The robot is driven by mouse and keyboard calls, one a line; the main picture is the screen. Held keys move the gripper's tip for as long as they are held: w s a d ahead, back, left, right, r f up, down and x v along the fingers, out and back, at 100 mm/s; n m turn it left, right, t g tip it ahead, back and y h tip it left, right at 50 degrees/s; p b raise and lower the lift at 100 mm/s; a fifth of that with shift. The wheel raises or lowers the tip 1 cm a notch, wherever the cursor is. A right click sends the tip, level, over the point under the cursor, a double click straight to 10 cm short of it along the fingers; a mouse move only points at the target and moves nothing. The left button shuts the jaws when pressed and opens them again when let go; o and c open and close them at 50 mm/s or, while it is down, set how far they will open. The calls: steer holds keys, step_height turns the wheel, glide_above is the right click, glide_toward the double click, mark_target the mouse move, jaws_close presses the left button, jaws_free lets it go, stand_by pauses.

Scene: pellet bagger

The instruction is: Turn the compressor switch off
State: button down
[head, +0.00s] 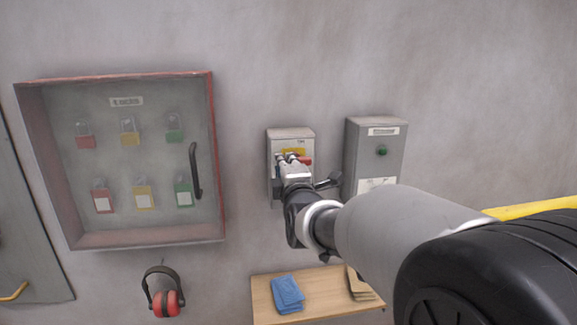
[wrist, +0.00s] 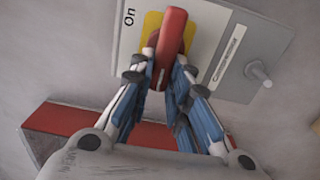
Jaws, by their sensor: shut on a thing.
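The compressor switch is a grey wall box (head: 290,134) with a yellow plate and a red handle (head: 306,160). In the wrist view the red handle (wrist: 172,40) stands over the yellow plate (wrist: 152,24), with the word "On" printed beside it on the box face (wrist: 126,42). My gripper (head: 294,158) is at the front of the box. In the wrist view my gripper (wrist: 163,68) has one finger on each side of the handle's near end and is shut on it. In the head view the gripper hides much of the box's lower front.
A grey box with a green button (head: 382,151) is on the wall just right of the switch. A red-framed padlock cabinet (head: 216,150) hangs to the left. Ear defenders (head: 164,294) hang below it. A wooden shelf (head: 330,304) with blue cloths (head: 287,294) is below the switch.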

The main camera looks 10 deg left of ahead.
stand_by(0.3)
steer(key=c, duration=1.5)
jaws_free()
steer(key=v, duration=1.2)
steer(key=s+d+f+m+g+h, duration=0.1)
steer(key=s+d+f+m+g, duration=0.3)
steer(key=s, duration=0.6)
steer(key=s+d+f+m+g+h, duration=0.2)
steer(key=s+d+f+m+g, duration=0.2)
steer(key=s+d+f+m, duration=0.3)
steer(key=s+d+f+m+g+h, duration=0.2)
steer(key=s+d+f+m+g, duration=0.2)
steer(key=s+m, duration=0.6)
steer(key=shift+s+d+f+g, duration=0.15)
steer(key=shift+s+d+f, duration=0.15)
steer(key=shift+s+d, duration=0.4)
steer(key=shift+s+d+f+g, duration=0.1)
steer(key=shift+s+d+f, duration=0.25)
steer(key=shift+s+d, duration=0.35)
steer(key=shift+s+d+f+g, duration=0.15)
steer(key=shift+s+d+f, duration=0.25)
steer(key=shift+s, duration=0.55)
